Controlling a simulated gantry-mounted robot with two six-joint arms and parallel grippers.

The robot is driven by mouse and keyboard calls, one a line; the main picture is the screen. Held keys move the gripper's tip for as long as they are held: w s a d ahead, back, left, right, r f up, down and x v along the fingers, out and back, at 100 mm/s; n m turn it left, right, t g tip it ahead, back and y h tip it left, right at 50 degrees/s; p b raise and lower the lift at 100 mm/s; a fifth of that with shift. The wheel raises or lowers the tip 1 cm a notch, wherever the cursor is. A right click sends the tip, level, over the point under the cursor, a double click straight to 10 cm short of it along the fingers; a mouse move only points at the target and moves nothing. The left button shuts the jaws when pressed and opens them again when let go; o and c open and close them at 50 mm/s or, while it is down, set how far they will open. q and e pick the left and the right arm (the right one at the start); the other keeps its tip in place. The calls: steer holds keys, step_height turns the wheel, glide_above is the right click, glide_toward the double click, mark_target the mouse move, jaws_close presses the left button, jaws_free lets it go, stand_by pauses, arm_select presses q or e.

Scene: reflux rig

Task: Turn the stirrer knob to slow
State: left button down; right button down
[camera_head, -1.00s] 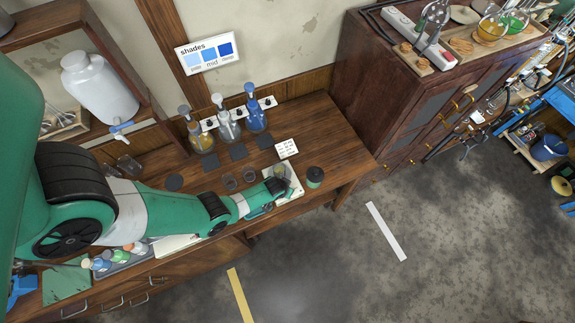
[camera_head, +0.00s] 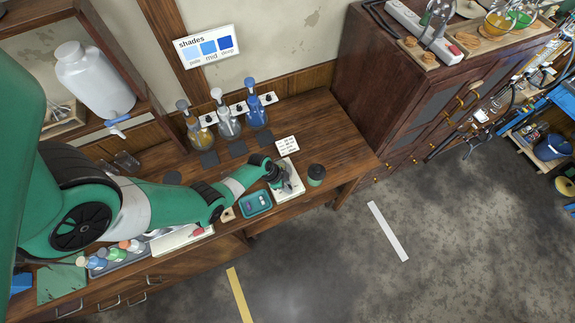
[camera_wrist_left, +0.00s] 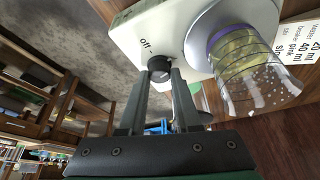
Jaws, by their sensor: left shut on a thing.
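The white stirrer (camera_head: 292,188) sits on the right part of the wooden bench. In the left wrist view the stirrer body (camera_wrist_left: 150,25) carries the printed word "off" near its dark round knob (camera_wrist_left: 159,66). My left gripper (camera_wrist_left: 161,78) has its two fingers shut on the knob, one on each side. In the head view the left gripper (camera_head: 274,178) is over the stirrer and hides the knob. A glass beaker (camera_wrist_left: 245,75) with yellowish liquid stands on the stirrer's round plate. The knob's pointer setting cannot be read clearly. My right gripper is not in view.
Several flasks (camera_head: 228,122) stand at the back of the bench.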

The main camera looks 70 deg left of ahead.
arm_select(q)
steer(key=shift+a+m+h, duration=0.1)
steer(key=shift+m+h, duration=0.5)
steer(key=shift+m, duration=1.1)
steer(key=shift+g, duration=0.3)
steer(key=shift+f, duration=0.1)
steer(key=c, duration=0.6)
jaws_free()
steer(key=shift+p, duration=0.3)
